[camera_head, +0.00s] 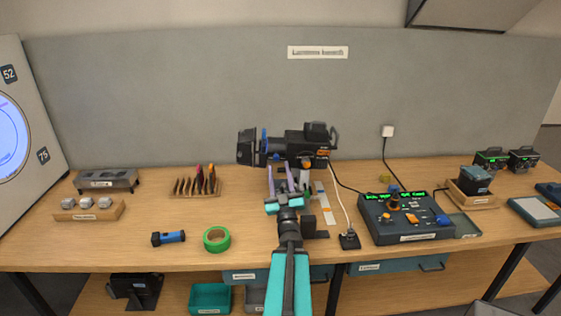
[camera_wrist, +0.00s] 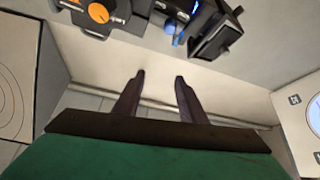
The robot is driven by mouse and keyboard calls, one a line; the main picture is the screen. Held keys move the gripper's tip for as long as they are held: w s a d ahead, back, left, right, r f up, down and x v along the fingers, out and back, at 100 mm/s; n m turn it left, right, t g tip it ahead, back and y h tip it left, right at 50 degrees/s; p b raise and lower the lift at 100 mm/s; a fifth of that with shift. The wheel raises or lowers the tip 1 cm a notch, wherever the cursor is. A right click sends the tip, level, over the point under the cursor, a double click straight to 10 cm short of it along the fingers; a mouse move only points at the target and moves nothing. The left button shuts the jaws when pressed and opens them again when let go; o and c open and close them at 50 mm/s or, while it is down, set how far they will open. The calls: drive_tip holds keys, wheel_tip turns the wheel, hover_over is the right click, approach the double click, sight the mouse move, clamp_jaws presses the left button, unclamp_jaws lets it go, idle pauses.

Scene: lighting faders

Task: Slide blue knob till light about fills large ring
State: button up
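A black spotlight (camera_head: 300,142) stands over the bench, its front to the left. A blue knob (camera_head: 282,163) shows under its barrel; it also appears in the wrist view (camera_wrist: 174,34). A white target board (camera_head: 40,130) at the left edge carries a pale blue light disc (camera_head: 10,132), cut off by the frame, with a thin ring line just outside it. The labels 52 and 75 are beside it. My gripper (camera_head: 279,176) is just below the spotlight. In the wrist view my gripper (camera_wrist: 160,76) is open, its dark fingers apart and empty, short of the blue knob.
An orange knob (camera_head: 307,165) is right of the blue one, close to my gripper. A control console (camera_head: 405,232) with lit green displays stands to the right. Green tape (camera_head: 217,239) and a flashlight (camera_head: 168,238) lie front left. Cables hang right of the spotlight.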

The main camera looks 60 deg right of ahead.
wheel_tip(320, 180, down, 8)
drive_tip(key=s+a+g+p, duration=0.1)
drive_tip(key=s, duration=0.1)
drive_tip(key=shift+a+r+m+g+y+p, duration=0.15)
drive_tip(key=shift+a+m+g+y+p, duration=0.15)
drive_tip(key=shift+m+y, duration=0.1)
drive_tip(key=shift+w+d+b, duration=0.15)
drive_tip(key=shift+d+b, duration=0.05)
drive_tip(key=shift+b, duration=0.1)
drive_tip(key=b+x, duration=0.3)
drive_tip(key=b, duration=0.2)
drive_tip(key=shift+w+d, duration=0.1)
drive_tip(key=b+x, duration=0.1)
drive_tip(key=b, duration=0.4)
drive_tip(key=shift+w+d+r, duration=0.15)
drive_tip(key=shift+w+d, duration=0.1)
drive_tip(key=shift+d, duration=0.05)
